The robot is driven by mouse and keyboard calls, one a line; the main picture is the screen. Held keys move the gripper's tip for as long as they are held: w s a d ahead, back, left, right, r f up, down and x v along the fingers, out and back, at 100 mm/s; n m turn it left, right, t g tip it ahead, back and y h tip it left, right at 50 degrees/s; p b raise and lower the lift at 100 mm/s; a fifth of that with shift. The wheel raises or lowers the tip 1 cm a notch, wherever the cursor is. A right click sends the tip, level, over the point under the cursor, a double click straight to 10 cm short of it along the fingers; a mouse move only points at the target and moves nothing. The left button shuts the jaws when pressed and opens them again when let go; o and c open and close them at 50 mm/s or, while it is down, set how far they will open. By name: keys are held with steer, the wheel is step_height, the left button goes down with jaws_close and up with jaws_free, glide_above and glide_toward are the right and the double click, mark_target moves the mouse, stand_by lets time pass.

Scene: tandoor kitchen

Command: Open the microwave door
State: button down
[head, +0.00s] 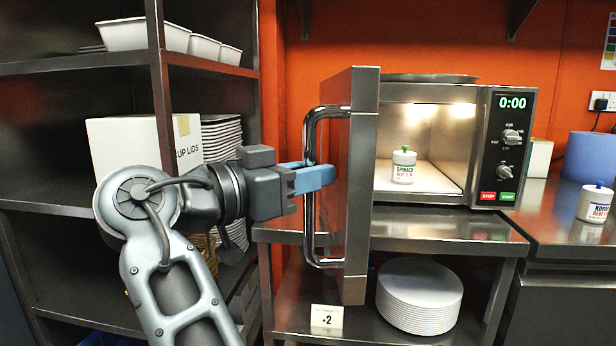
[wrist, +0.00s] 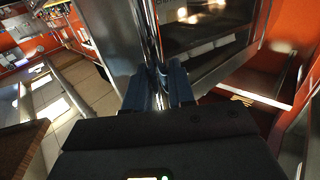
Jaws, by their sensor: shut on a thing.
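The microwave (head: 506,130) stands on a steel shelf at the right of centre in the head view. Its door (head: 360,190) is swung open toward me, hinged at the left side, and the lit inside shows. A white jar with a green cap (head: 403,166) stands inside the microwave. The door's long steel handle (head: 309,225) is on the door's left face. My gripper (head: 318,178), with blue fingers, is shut on this handle near its middle. The wrist view shows the fingers (wrist: 160,90) close around the upright bar.
A dark shelf rack (head: 160,75) with white tubs, a box and stacked lids stands at the left, close to my arm. Stacked plates (head: 420,295) and a price card (head: 327,319) sit on the shelf below. Another jar (head: 594,203) stands on the right counter.

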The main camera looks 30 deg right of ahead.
steer(key=c, duration=1.1)
jaws_free()
steer(key=s+a, duration=0.1)
steer(key=a, duration=0.6)
steer(key=shift+s+a, duration=0.2)
steer(key=shift+a, duration=0.05)
steer(key=shift+s, duration=0.15)
